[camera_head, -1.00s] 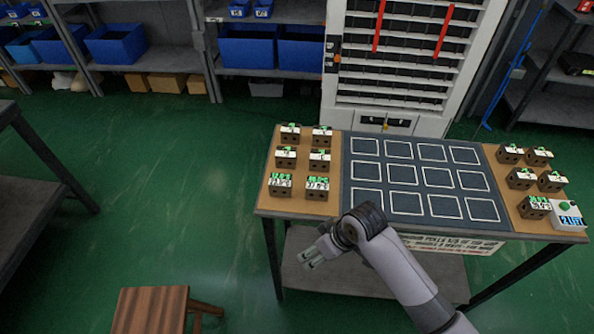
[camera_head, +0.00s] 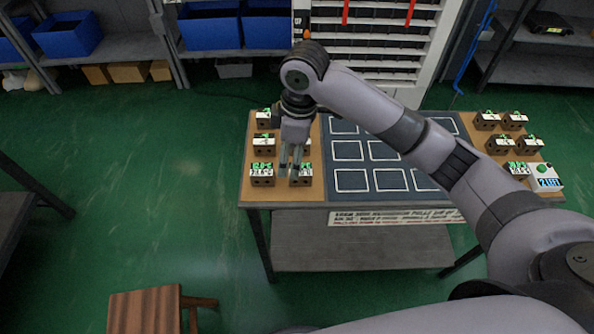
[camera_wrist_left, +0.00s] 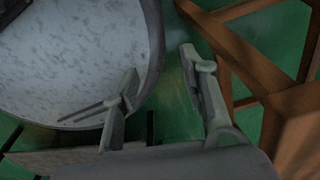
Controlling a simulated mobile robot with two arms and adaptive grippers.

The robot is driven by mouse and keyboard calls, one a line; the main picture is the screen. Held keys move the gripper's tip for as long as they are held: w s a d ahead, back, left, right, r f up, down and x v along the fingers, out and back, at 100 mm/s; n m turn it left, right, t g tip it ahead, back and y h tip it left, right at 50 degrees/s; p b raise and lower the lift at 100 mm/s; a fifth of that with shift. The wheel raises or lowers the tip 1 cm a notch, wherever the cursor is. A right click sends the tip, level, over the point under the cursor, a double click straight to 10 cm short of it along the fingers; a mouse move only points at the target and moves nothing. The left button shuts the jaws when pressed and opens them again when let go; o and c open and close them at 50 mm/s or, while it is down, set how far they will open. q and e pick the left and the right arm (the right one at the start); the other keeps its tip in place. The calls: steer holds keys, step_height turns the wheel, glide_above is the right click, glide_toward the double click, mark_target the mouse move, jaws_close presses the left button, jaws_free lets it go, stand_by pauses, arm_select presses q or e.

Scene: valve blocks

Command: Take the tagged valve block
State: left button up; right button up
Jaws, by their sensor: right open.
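Dark valve blocks with white tops and green readouts stand on the table's wooden left end, including a front-left block (camera_head: 262,181) and a front-right block (camera_head: 301,182). My right gripper (camera_head: 290,168) points down, open, with its fingertips over or just in front of the front-right block; contact cannot be told. My right arm hides part of the back rows. More blocks (camera_head: 500,148) stand on the right end. Which block carries the tag is too small to tell. My left gripper (camera_wrist_left: 160,65) is open and empty in the left wrist view, away from the blocks.
A dark mat (camera_head: 352,181) with white squares covers the table's middle. A wooden stool (camera_head: 145,311) stands on the floor at lower left. Shelves with blue bins (camera_head: 210,27) line the back.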

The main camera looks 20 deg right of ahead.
step_height(320, 180, up, 6)
steer(key=h, duration=0.1)
glide_above(302, 169)
steer(key=shift+n, duration=0.3)
step_height(302, 169, down, 12)
steer(key=shift+w+r+p, duration=0.1)
steer(key=shift+p, duration=0.6)
arm_select(q)
steer(key=shift+w+a+r+p, duration=0.15)
steer(key=shift+r+p, duration=0.1)
steer(key=shift+r, duration=0.4)
steer(key=shift+w+a+r+p, duration=0.15)
steer(key=shift+r+p, duration=0.1)
steer(key=shift+r, duration=0.35)
arm_select(e)
steer(key=shift+a+f, duration=0.15)
steer(key=shift+f, duration=2.55)
arm_select(q)
steer(key=shift+d, duration=0.1)
arm_select(e)
steer(key=shift+c, duration=0.5)
jaws_close()
steer(key=shift+r, duration=0.15)
